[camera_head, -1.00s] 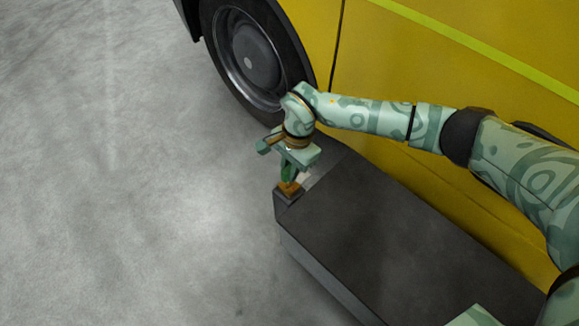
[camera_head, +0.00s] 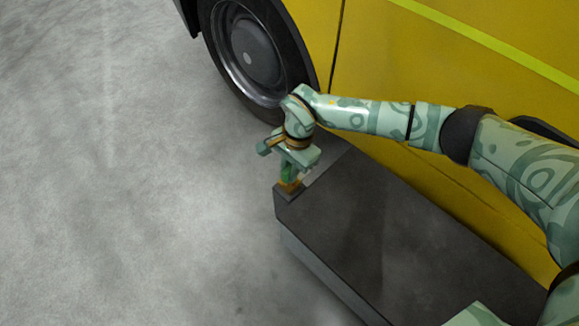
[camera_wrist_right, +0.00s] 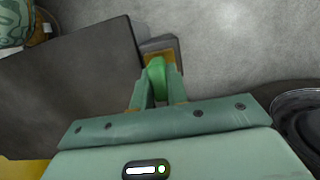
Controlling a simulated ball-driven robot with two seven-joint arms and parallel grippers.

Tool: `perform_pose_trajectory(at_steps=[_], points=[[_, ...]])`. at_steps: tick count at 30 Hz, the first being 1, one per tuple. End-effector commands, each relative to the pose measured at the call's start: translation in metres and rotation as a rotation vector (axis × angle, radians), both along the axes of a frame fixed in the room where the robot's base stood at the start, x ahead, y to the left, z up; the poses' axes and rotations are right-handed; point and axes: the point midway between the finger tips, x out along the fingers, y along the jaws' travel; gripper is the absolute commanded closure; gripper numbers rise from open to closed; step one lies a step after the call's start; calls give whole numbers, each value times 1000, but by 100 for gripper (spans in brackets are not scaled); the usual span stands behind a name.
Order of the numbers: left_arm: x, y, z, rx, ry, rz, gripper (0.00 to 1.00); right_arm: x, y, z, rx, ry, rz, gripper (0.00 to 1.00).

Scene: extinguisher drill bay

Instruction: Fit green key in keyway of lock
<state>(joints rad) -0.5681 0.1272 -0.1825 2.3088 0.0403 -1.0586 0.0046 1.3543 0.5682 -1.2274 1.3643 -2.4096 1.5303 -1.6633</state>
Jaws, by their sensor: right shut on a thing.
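The green key (camera_head: 289,174) is held between the fingers of my right gripper (camera_head: 290,170), which points down over the lock (camera_head: 290,187). The lock has a brass-coloured body on a dark base at the near-left corner of a dark box. In the right wrist view the green key (camera_wrist_right: 156,70) sits between the two fingers (camera_wrist_right: 157,88), its far end at the brass face of the lock (camera_wrist_right: 160,55). The keyway is hidden, so I cannot tell if the key is inside it. My left gripper is not in view.
The dark box (camera_head: 370,230) has a clear top. A yellow vehicle (camera_head: 430,60) with a black wheel (camera_head: 252,60) stands close behind the box and my right arm. The grey concrete floor (camera_head: 120,200) on the left is free.

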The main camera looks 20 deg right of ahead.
Motion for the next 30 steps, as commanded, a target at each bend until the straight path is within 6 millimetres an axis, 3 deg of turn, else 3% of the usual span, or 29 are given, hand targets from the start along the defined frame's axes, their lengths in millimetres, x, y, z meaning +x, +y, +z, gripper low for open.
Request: perform_pose_trajectory(at_steps=[30], points=[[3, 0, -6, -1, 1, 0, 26, 0, 0, -16, 0, 0, 1, 100]])
